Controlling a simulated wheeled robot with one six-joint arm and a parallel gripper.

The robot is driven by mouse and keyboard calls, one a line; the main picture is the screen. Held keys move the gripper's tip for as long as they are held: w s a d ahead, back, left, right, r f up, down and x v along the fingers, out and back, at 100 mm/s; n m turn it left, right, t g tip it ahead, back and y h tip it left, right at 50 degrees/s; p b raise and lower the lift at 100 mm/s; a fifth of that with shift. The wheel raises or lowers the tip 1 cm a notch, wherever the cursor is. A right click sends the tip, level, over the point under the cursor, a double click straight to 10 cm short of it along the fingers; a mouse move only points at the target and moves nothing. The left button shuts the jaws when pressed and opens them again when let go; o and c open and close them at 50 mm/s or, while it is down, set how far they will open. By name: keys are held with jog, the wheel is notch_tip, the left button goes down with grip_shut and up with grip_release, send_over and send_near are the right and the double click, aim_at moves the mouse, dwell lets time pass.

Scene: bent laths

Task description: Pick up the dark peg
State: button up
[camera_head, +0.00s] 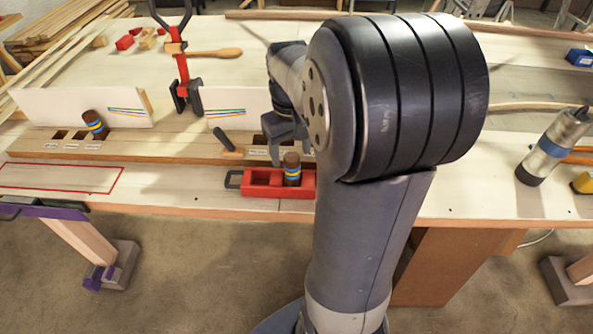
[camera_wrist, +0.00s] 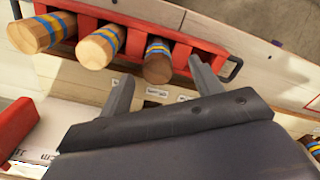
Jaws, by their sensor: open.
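A brown peg with blue and yellow bands, darker than its neighbours, stands in the red tray (camera_head: 245,186), just below my gripper (camera_head: 290,150) in the head view. In the wrist view this dark peg (camera_wrist: 157,65) shows between and beyond my open fingers (camera_wrist: 161,72), which look apart from it. Two lighter banded pegs, the middle one (camera_wrist: 102,46) and the end one (camera_wrist: 40,33), sit beside it in the tray (camera_wrist: 205,50). My arm hides them in the head view. Another dark banded peg (camera_head: 95,124) stands in the wooden rack at the left.
The rack (camera_head: 130,150) with labelled holes runs behind the tray. A small dark-handled tool (camera_head: 225,141) leans there. White boards (camera_head: 70,107) and a red clamp (camera_head: 182,75) stand behind. A red-outlined area (camera_head: 60,178) at the left is clear.

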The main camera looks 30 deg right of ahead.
aim_at(292, 170)
jog(key=f, duration=0.7)
jog(key=shift+w+d+f, duration=0.2)
jog(key=shift+w+f, duration=0.05)
jog(key=shift+f, duration=0.1)
jog(key=c, duration=1.1)
